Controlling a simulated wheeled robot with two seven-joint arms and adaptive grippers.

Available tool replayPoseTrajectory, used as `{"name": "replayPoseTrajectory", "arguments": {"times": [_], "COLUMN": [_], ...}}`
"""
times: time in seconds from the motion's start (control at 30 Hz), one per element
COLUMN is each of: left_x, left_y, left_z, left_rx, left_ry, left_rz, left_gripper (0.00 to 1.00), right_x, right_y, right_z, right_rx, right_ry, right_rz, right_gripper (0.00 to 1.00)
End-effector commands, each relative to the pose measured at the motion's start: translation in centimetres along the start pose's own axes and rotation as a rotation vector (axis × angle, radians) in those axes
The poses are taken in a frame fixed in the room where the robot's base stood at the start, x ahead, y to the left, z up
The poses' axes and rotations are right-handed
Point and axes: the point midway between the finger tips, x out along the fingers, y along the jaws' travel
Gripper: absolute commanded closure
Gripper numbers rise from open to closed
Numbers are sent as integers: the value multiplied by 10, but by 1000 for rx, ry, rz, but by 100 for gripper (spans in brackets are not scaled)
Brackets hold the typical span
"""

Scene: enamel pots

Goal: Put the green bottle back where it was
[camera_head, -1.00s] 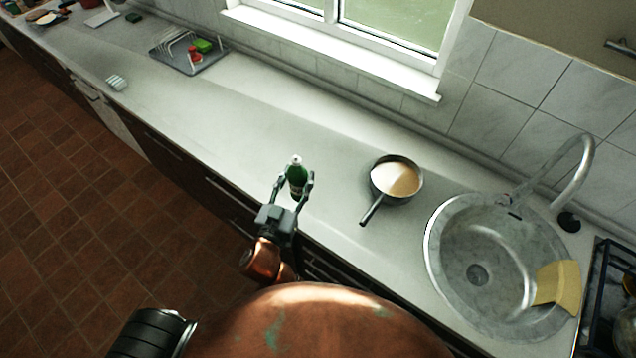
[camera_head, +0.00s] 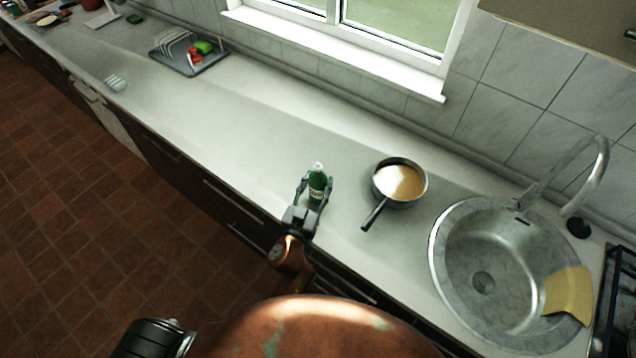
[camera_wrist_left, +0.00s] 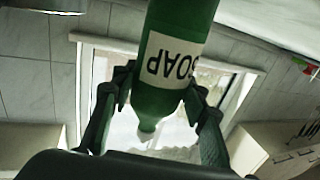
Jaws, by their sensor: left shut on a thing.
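The green bottle (camera_head: 317,184) has a white cap and a white label. It is in my left gripper (camera_head: 315,193), over or at the worktop to the left of the pan. I cannot tell whether its base touches the worktop. The left wrist view shows the bottle (camera_wrist_left: 171,75) between both fingers of the left gripper (camera_wrist_left: 158,95), upside down in that picture, with the label reading SOAP. My right gripper is not in view.
A pan (camera_head: 399,182) with light brown contents stands just right of the bottle, its handle toward me. The sink (camera_head: 447,285) with a yellow cloth (camera_head: 568,295) is farther right. A dish rack (camera_head: 190,62) stands far left. The worktop (camera_head: 235,130) between is clear.

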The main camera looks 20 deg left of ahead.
Motion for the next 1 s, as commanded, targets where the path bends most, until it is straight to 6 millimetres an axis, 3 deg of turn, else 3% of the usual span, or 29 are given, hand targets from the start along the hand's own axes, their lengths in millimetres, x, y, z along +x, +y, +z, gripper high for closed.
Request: {"name": "replayPoseTrajectory", "arguments": {"times": [0.3, 0.33, 0.53, 0.93, 1.0], "left_x": [0, 0, 0, 0, -10], "left_y": [0, 0, 0, 0, 0], "left_z": [2, 2, 2, -4, -1], "left_rx": [-1, 0, 0, 2, -1], "left_ry": [3, 1, 1, 2, -1], "left_rz": [1, 0, 0, 1, 0], "left_gripper": [92, 57, 43, 42, 42], "right_x": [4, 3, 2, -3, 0], "right_y": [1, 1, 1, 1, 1], "right_z": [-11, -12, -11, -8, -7], "right_rx": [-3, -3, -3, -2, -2], "right_ry": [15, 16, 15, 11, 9], "right_rz": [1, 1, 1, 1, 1], "right_gripper": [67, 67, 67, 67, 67]}}
